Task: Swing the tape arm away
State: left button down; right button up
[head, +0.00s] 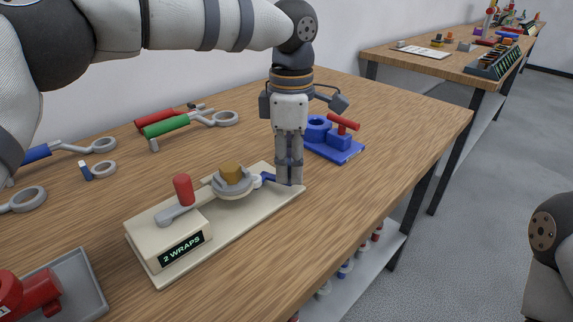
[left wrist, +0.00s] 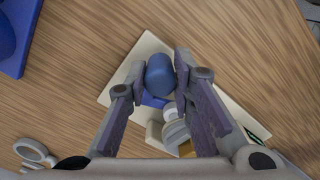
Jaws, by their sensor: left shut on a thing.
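The wrapping device has a cream base (head: 200,256) on the table with a "2 WRAPS" display at its front. A grey lever with a red knob (head: 182,188) stands at its left end. In its middle is a grey round holder (head: 233,184) with a brass-coloured piece on top. A blue arm (head: 265,179) reaches from the holder towards my left gripper (head: 289,181), which points down at the base's far right end. In the left wrist view, my left gripper (left wrist: 159,73) is shut on an upright blue knob (left wrist: 159,78). My right gripper is out of view.
A blue fixture with a red handle (head: 340,123) stands just behind my left gripper. Red and green-handled tools (head: 170,127) lie at the back left. A grey tray with a red valve (head: 35,292) is at the front left. The table right of the device is clear.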

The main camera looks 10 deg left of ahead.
pick_arm(q)
jog(key=shift+w+n, duration=0.55)
jog(key=shift+n, duration=0.65)
jog(key=shift+w+n, duration=0.55)
jog(key=shift+n, duration=0.65)
jog(key=c, duration=1.4)
grip_release()
jog(key=shift+r, duration=0.1)
notch_tip(320, 180, up, 12)
jog(key=shift+f, duration=0.2)
